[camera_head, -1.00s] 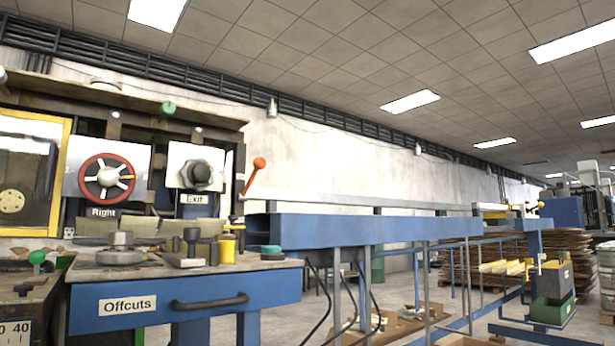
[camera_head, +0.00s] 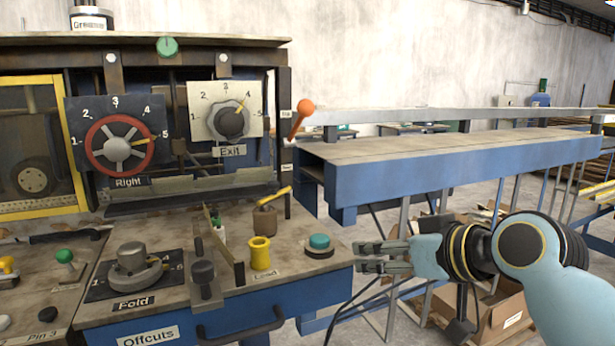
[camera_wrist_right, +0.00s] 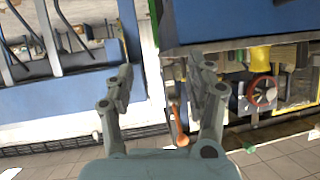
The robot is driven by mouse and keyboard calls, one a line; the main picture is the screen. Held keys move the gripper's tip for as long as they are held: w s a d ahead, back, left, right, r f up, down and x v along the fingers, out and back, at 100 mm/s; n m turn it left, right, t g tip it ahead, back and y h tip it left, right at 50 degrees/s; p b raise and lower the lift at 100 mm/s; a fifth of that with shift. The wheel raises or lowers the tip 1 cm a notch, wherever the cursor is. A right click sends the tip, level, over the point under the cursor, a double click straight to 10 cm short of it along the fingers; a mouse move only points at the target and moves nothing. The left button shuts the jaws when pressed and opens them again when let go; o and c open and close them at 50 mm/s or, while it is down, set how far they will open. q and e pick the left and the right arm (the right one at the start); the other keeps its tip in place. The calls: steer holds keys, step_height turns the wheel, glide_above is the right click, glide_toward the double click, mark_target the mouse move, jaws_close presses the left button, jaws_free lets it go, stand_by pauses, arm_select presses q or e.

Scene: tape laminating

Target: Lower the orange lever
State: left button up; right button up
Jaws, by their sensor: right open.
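The orange lever (camera_head: 304,108) has a round orange knob on a short arm. It stands raised, tilted up to the right, at the right edge of the machine beside the Exit dial. It also shows in the right wrist view (camera_wrist_right: 179,124), in the gap between the fingers as seen from there. My right gripper (camera_head: 362,257) is open and empty. In the head view it is lower and to the right of the lever, apart from it, its fingers pointing left. My left gripper is not in view.
The Exit dial (camera_head: 231,122) and red Right wheel (camera_head: 118,148) sit on the machine front. The bench below holds a yellow spool (camera_head: 260,252) and a teal button (camera_head: 319,242). A long blue table (camera_head: 450,172) extends right of the lever. Cardboard boxes (camera_head: 480,305) lie below.

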mark_target(312, 107)
steer(key=w+a+r+n+t+y, duration=0.1)
steer(key=w+a+r, duration=0.15)
steer(key=r, duration=0.45)
steer(key=w+a+r+t+y+p, duration=0.1)
steer(key=w+r+y, duration=0.15)
steer(key=r, duration=0.35)
steer(key=w+a+r+n+t+y, duration=0.1)
steer(key=w+r+t, duration=0.15)
steer(key=r, duration=0.45)
steer(key=shift+g, duration=0.35)
steer(key=p+x, duration=0.1)
steer(key=x, duration=0.5)
steer(key=p+x, duration=0.1)
steer(key=x, duration=0.3)
steer(key=shift+d+r+p, duration=0.15)
steer(key=shift+r+p, duration=0.1)
steer(key=shift+p, duration=0.1)
steer(key=shift+w+a+f, duration=0.1)
steer(key=shift+w+a, duration=0.2)
steer(key=shift+w, duration=0.2)
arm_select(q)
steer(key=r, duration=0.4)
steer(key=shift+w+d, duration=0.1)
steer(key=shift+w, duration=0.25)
arm_select(e)
steer(key=c, duration=1.1)
jaws_close()
